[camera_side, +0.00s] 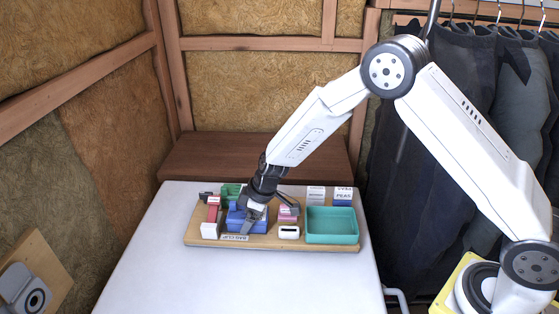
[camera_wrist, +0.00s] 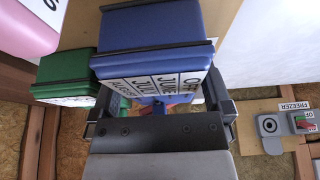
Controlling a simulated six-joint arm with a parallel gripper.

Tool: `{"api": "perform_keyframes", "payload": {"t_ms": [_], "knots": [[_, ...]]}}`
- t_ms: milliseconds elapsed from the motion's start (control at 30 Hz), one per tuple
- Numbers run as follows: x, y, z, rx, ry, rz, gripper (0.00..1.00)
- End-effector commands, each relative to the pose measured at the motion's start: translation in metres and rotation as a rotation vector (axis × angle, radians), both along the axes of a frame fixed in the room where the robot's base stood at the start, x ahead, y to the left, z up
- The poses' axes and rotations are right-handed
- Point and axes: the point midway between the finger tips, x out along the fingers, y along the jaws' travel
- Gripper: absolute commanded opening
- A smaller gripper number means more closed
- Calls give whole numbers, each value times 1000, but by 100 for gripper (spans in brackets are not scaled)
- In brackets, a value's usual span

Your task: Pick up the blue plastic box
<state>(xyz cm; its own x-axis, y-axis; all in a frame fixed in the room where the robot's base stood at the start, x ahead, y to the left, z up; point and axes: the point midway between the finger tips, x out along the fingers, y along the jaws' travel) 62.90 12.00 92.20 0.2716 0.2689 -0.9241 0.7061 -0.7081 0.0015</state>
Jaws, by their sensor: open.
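The blue plastic box (camera_side: 234,217) sits toward the left of the wooden board on the table, partly hidden by my gripper (camera_side: 267,214). In the wrist view the blue box (camera_wrist: 155,28) fills the upper middle, with month words on a white label facing me. My gripper (camera_wrist: 160,108) is open, one finger on each side of the box in that view. I cannot tell whether the fingers touch it. The fingertips are largely hidden behind the box.
A green box (camera_wrist: 66,72) stands close beside the blue one. A red item (camera_side: 213,209), pink items (camera_side: 288,213) and a white device (camera_side: 289,232) crowd the board (camera_side: 205,242). A teal tray (camera_side: 332,239) is at the right. The white table is clear in front.

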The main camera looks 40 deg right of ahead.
Motion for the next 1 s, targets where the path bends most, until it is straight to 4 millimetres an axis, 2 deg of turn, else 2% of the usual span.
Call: {"api": "perform_keyframes", "payload": {"t_ms": [467,733,767,1000], "knots": [[0,0,0,0,0,1,100],[0,0,0,0,0,1,14],[1,0,1,0,-2,1,9],[1,0,1,0,-2,1,9]]}}
